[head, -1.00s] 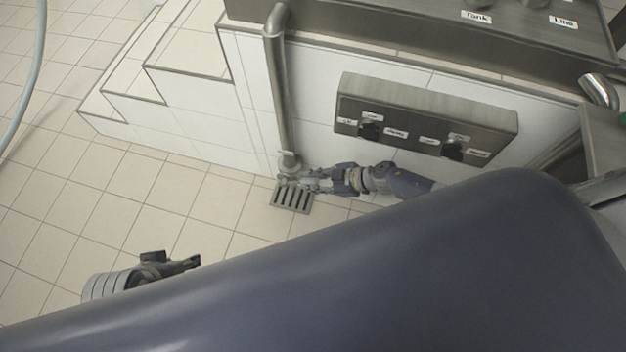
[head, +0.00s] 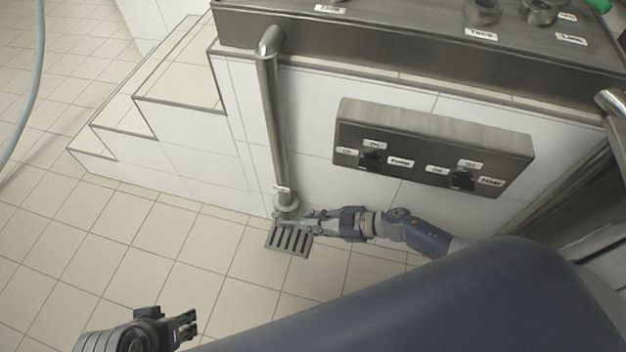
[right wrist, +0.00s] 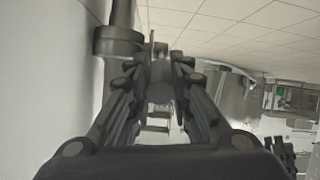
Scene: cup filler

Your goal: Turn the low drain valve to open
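The low drain valve (head: 286,209) sits at the foot of the vertical metal pipe, just above the floor drain. Its round dark body also shows in the right wrist view (right wrist: 118,41), left of the fingertips. My right gripper (head: 306,221) is low at the wall, with its fingers reaching left to the valve. In the right wrist view its fingers come close together, with a narrow grey piece between them. I cannot tell if they grip it, and the handle is mostly hidden. My left gripper (head: 188,325) is away from the valve at the lower left, its fingertips apart and empty.
A vertical pipe (head: 271,120) runs down the white tiled wall. A grey switch box (head: 430,148) is on the wall right of it. A floor drain grate (head: 289,240) lies below the valve. Tiled steps (head: 150,125) stand left.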

